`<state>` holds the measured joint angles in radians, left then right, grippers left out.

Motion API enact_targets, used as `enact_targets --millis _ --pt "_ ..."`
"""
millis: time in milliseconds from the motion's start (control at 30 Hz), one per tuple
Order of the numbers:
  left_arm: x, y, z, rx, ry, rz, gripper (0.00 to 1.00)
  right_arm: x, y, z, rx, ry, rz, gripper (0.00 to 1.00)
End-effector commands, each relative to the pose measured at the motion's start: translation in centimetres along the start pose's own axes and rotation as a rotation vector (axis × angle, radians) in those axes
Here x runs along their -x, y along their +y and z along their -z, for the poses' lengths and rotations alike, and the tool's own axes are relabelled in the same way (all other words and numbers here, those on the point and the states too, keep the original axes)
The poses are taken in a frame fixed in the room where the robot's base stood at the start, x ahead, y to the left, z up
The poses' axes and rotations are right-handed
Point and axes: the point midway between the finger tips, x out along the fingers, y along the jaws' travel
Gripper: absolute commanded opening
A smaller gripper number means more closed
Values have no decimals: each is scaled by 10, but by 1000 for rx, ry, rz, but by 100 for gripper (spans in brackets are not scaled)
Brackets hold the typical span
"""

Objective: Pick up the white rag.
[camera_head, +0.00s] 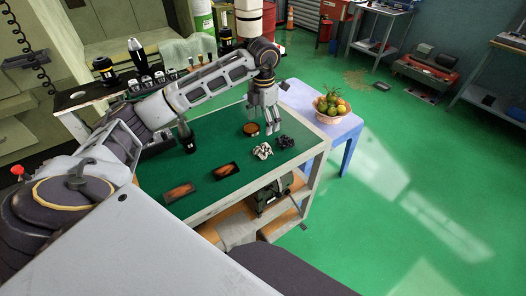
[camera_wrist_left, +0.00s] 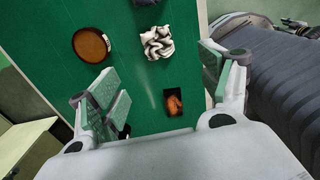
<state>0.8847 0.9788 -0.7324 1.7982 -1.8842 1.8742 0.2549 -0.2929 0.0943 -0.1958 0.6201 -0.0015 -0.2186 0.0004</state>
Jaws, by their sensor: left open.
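The white rag (camera_head: 263,151) lies crumpled on the green top of the cart (camera_head: 205,207), near its right end. It also shows in the left wrist view (camera_wrist_left: 157,42), ahead of the fingers at the top middle. My left gripper (camera_head: 272,129) is above the cart top, pointing down, close to the rag and apart from it. In the left wrist view its fingers (camera_wrist_left: 150,82) are spread wide with nothing between them. My right gripper is in neither view.
A dark crumpled rag (camera_head: 286,142) lies just right of the white one. A round brown dish (camera_head: 251,129) sits behind it. Two small black trays (camera_head: 180,192) (camera_head: 226,170) lie toward the front. A fruit basket (camera_head: 332,109) stands on a side table.

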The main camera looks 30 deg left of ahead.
Motion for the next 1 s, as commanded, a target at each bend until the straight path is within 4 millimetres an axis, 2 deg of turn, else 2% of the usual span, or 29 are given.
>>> enact_targets --millis 267,800,1000 --pt "-13 0 0 -1 2 2 78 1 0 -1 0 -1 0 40" --pt "-78 0 0 0 1 1 78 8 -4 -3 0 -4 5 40" --pt "-86 0 0 -1 0 1 78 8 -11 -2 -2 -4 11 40"
